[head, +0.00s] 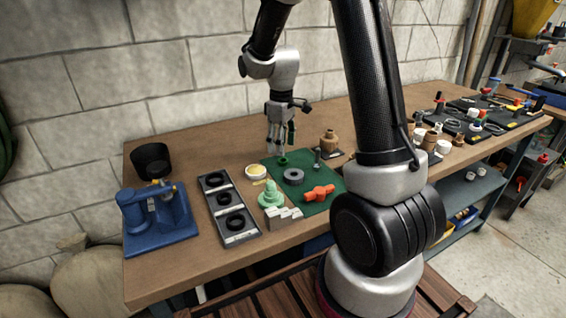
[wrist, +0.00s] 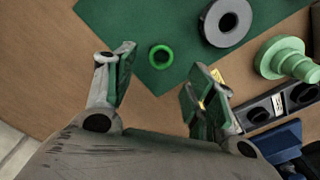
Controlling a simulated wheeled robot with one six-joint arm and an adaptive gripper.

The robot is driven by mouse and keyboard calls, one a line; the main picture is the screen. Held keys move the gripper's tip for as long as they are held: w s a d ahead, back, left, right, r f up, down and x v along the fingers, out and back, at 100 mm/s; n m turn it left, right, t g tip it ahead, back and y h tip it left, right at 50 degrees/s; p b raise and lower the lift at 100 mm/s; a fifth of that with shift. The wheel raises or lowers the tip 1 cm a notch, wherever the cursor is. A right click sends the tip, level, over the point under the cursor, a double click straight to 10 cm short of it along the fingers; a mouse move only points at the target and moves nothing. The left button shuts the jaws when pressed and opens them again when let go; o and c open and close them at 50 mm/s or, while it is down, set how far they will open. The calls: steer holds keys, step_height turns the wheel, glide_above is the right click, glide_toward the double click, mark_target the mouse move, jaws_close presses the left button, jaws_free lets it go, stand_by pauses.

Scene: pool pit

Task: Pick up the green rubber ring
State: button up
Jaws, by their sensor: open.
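The green rubber ring (wrist: 161,57) lies flat on the dark green mat (wrist: 120,25) in the wrist view, near the mat's corner. In the head view the ring (head: 283,161) shows small on the mat (head: 322,177), just below my gripper (head: 277,150). My gripper (wrist: 158,85) is open and empty, its fingers pointing down. In the wrist view the ring lies a little beyond the gap between the fingertips, roughly centred between them. From these views I cannot tell the exact height of the fingertips above the mat.
A grey ring (head: 293,176) and an orange valve part (head: 319,193) lie on the mat. A light green stepped part (head: 270,195) and a tray of black rings (head: 229,208) stand to the left. A brass fitting (head: 329,142) is behind right. Bare wood lies behind the mat.

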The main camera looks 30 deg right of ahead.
steer(key=f, duration=0.5)
steer(key=shift+s+d, duration=0.1)
steer(key=shift+s, duration=0.1)
steer(key=c, duration=0.8)
steer(key=shift+c, duration=0.2)
step_height(320, 180, up, 10)
steer(key=shift+o, duration=0.5)
steer(key=shift+r, duration=0.1)
